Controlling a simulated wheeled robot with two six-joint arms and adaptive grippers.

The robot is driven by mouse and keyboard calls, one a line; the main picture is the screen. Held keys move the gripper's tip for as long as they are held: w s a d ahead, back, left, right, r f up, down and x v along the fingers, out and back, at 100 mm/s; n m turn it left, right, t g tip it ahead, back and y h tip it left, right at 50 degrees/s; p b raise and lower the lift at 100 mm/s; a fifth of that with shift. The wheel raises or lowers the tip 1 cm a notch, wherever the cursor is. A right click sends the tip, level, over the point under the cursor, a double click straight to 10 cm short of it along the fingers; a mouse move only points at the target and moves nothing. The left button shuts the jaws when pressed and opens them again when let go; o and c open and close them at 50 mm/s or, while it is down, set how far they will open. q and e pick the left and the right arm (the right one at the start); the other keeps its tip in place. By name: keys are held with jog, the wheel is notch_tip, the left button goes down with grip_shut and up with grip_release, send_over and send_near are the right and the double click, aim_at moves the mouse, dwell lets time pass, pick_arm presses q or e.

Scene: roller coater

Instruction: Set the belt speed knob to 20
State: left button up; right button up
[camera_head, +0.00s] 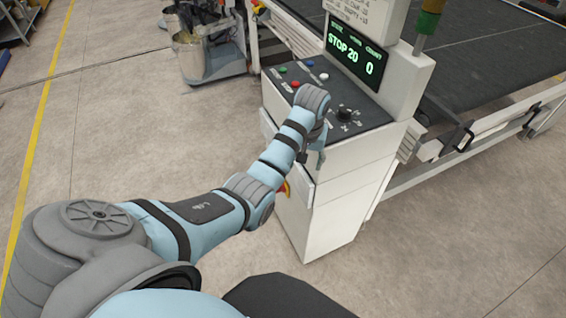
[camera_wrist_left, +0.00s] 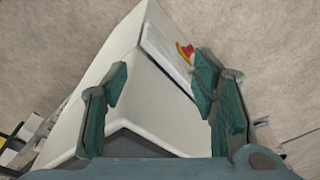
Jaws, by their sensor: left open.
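The belt speed knob (camera_head: 344,113) is a black dial with a ring of small marks on the sloped top of the white control console (camera_head: 335,210). The dark display (camera_head: 355,50) above reads "STOP", "20" and "0" in green. The knob's exact pointer angle is too small to read. My left gripper (camera_head: 313,158) hangs at the console's near side, left of and lower than the knob, partly hidden by my wrist. In the left wrist view its two green fingers (camera_wrist_left: 160,95) are apart with nothing between them, facing the console's side and corner. The knob is not seen there.
Green, red, blue and white buttons (camera_head: 324,77) sit on the panel left of the knob. A red and yellow emergency part (camera_wrist_left: 186,52) is on the console's side. A conveyor belt (camera_head: 470,60) lies behind. Buckets on a cart (camera_head: 205,60) stand back left. Floor at left is clear.

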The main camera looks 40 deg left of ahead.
pick_arm(q)
jog(key=s+f+m+t, duration=0.1)
jog(key=s+f, duration=0.6)
jog(key=s, duration=0.3)
jog(key=shift+s+f+m, duration=0.4)
